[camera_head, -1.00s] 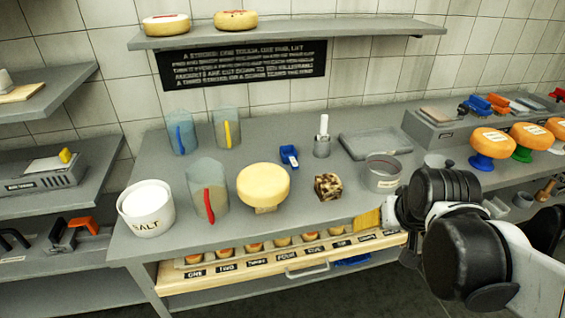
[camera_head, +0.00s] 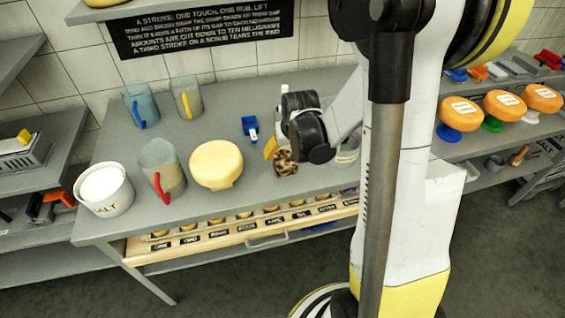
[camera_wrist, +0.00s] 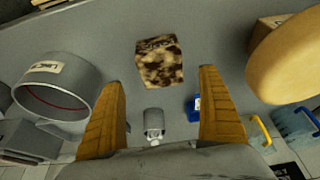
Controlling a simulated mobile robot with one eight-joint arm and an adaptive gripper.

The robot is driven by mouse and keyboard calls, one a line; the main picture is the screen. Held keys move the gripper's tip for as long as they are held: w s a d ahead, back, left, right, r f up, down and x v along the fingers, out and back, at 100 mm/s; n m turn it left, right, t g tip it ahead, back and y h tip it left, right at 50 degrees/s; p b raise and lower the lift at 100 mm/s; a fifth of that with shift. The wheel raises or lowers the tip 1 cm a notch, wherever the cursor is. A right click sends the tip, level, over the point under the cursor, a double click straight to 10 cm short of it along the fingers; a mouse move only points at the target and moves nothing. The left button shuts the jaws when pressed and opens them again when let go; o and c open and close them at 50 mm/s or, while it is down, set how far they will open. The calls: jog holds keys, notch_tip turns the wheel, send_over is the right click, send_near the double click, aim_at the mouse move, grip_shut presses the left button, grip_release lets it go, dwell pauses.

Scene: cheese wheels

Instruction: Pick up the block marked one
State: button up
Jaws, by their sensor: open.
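The open drawer (camera_head: 200,243) under the table's front edge holds a row of small orange-topped pieces behind dark labels. The leftmost piece (camera_head: 159,235) stands behind the leftmost label (camera_head: 161,246), which reads ONE in the earlier head view. A brown-and-cream mottled block (camera_head: 286,163) stands on the table, and no mark on it is readable. It also shows in the wrist view (camera_wrist: 160,62), ahead of and between the fingers. My gripper (camera_head: 272,150) is open and empty close to this mottled block. In the wrist view its two yellow fingers (camera_wrist: 161,80) are spread wide.
A yellow cheese wheel (camera_head: 216,165) stands left of the gripper. A salt tub (camera_head: 103,190) and several jugs (camera_head: 160,170) stand farther left. A round metal pot (camera_wrist: 60,85) is beside the block, and a small blue item (camera_head: 250,128) lies behind it. My arm hides the table's right part.

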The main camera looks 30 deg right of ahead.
aim_at(285, 157)
jog(key=b+x, duration=0.2)
jog(key=x, duration=0.3)
jog(key=shift+a+f, duration=0.1)
jog(key=shift+f, duration=0.05)
jog(key=c, duration=1.3)
jog(key=shift+c, duration=0.2)
